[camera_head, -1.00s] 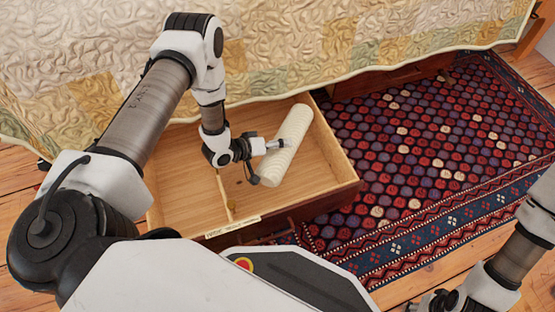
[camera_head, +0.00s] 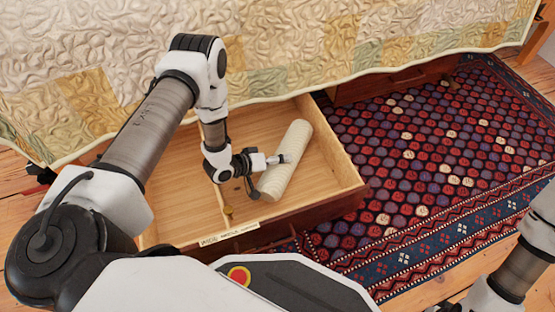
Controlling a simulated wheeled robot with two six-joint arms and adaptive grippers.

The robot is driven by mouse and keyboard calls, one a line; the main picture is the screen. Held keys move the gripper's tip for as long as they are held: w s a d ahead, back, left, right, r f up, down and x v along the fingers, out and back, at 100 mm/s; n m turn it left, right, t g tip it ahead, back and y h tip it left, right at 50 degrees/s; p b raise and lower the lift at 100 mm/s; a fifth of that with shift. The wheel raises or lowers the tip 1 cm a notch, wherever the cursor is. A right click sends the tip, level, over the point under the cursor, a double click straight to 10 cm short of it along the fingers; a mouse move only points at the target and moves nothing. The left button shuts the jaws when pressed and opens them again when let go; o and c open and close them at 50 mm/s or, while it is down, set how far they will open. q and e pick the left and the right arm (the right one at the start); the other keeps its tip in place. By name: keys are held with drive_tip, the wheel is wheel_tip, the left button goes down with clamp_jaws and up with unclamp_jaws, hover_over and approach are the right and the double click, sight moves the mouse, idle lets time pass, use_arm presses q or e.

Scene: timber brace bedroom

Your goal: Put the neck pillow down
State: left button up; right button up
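The neck pillow (camera_head: 290,152) is a cream, ribbed roll. It shows over the right compartment of the open wooden drawer (camera_head: 325,190), slanting from upper right to lower left. My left gripper (camera_head: 270,172) reaches it from the left, with one light fingertip across its upper side and a dark finger part at its lower left. The gripper appears shut on the pillow; the far contact is hidden. I cannot tell whether the pillow touches the drawer floor. My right arm is at the lower right, its gripper out of the picture.
A thin divider splits the drawer, and a small brass-coloured piece (camera_head: 228,212) shows near its front end. The quilted bed (camera_head: 300,50) overhangs the back of the drawer. A patterned red and blue rug (camera_head: 430,150) lies to the right.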

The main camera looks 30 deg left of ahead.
use_arm(q)
drive_tip(key=shift+f, duration=0.2)
drive_tip(key=o, duration=1.3)
drive_tip(key=shift+s+f, duration=0.1)
drive_tip(key=shift+o, duration=0.2)
drive_tip(key=shift+s+a+r+p, duration=0.15)
drive_tip(key=shift+s+r+p, duration=0.1)
drive_tip(key=shift+r+p, duration=0.3)
drive_tip(key=shift+s+a+r+p, duration=0.15)
drive_tip(key=shift+s+r+p, duration=0.1)
drive_tip(key=shift+r+p, duration=0.25)
drive_tip(key=p+v, duration=0.3)
drive_tip(key=v, duration=0.3)
